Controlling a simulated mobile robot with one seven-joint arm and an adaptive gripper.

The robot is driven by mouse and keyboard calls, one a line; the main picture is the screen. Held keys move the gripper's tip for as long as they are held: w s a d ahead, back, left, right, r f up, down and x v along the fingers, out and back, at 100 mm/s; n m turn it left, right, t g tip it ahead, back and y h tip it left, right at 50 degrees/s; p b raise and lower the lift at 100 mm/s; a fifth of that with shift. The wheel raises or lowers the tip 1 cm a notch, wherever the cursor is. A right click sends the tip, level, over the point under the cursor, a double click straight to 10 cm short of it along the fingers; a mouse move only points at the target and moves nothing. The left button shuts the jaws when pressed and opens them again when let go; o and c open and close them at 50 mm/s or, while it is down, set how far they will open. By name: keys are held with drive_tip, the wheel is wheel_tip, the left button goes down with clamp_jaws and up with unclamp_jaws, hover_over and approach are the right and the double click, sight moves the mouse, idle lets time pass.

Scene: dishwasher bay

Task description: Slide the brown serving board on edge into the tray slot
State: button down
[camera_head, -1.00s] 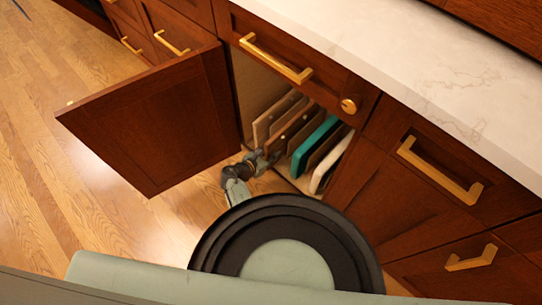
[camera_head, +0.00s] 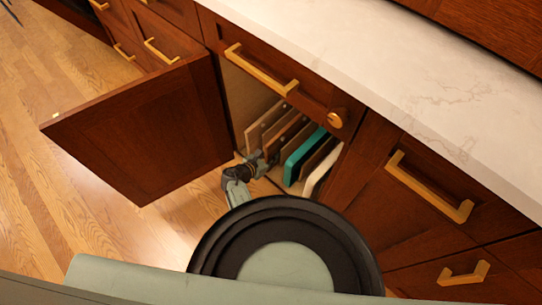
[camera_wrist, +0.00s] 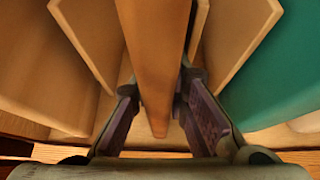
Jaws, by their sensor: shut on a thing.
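The brown serving board (camera_wrist: 155,45) stands on edge between the fingers of my gripper (camera_wrist: 160,88) in the wrist view. My gripper is shut on it. In the head view, my gripper (camera_head: 258,164) is at the front opening of the low cabinet, at the near ends of a row of upright boards. A tan board (camera_wrist: 92,35) is to the left of the held board and another tan board (camera_wrist: 232,35) is to its right. The tray slot under the held board is hard to make out.
A teal board (camera_head: 303,152) and a cream board (camera_head: 318,177) stand farther right in the cabinet. The open cabinet door (camera_head: 145,130) is to the left of my arm. The countertop (camera_head: 400,85) and a drawer with a gold handle (camera_head: 260,70) are above the opening.

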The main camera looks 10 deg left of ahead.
drive_tip(key=shift+w+d+r, duration=0.25)
drive_tip(key=shift+w+r, duration=0.1)
drive_tip(key=shift+w, duration=0.2)
drive_tip(key=c, duration=1.8)
unclamp_jaws()
drive_tip(key=shift+d+f, duration=0.1)
drive_tip(key=o, duration=0.3)
drive_tip(key=shift+d, duration=0.15)
drive_tip(key=shift+o, duration=1.3)
drive_tip(key=shift+s, duration=0.1)
drive_tip(key=shift+o, duration=0.8)
drive_tip(key=shift+d, duration=0.1)
drive_tip(key=shift+o, duration=1.4)
drive_tip(key=shift+s+f, duration=0.1)
drive_tip(key=shift+o, duration=0.2)
